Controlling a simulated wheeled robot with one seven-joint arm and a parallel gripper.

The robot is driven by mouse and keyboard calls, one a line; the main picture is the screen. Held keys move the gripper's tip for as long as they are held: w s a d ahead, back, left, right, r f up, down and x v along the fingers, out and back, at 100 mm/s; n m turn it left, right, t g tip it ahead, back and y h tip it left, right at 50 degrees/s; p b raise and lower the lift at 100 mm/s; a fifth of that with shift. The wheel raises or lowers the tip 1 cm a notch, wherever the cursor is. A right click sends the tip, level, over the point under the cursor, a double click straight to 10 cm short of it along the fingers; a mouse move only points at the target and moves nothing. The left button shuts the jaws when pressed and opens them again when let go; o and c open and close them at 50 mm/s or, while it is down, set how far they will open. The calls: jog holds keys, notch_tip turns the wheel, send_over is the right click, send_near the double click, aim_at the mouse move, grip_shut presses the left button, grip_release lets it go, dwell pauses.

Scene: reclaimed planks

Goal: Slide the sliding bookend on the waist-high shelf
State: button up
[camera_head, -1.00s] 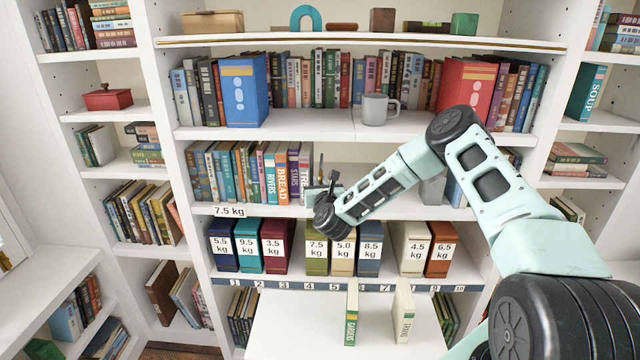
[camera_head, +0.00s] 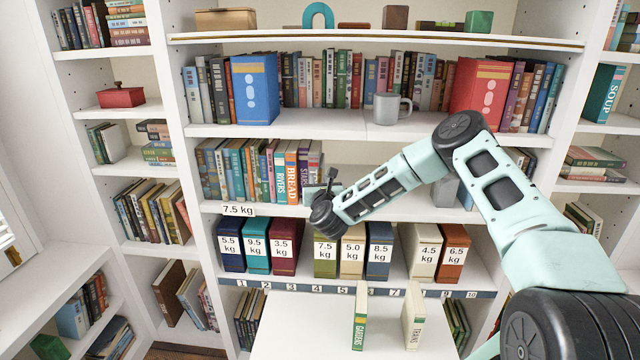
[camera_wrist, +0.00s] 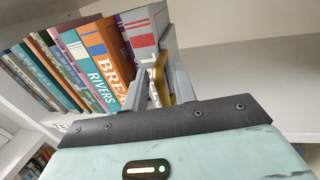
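The waist-high shelf (camera_head: 390,208) holds an upright row of books (camera_head: 255,172) at its left, including RIVERS and BREAD. My gripper (camera_head: 328,185) is at the right end of this row in the head view. In the wrist view a brass-coloured piece (camera_wrist: 159,80), seemingly part of the sliding bookend, stands between the two grey fingers of my gripper (camera_wrist: 160,72). The fingers are apart, and a small gap seems to show at the left finger. My arm and gripper hide most of the bookend in the head view.
A grey block (camera_head: 447,190) stands on the same shelf, partly behind my arm. Weight-labelled boxes (camera_head: 285,250) line the shelf below. A 7.5 kg label (camera_head: 238,210) is on the shelf edge. A grey mug (camera_head: 390,107) stands on the shelf above.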

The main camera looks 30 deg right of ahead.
jog(key=shift+s, duration=0.1)
jog(key=b+v, duration=0.6)
jog(key=v, duration=1.1)
jog(key=shift+b, duration=0.3)
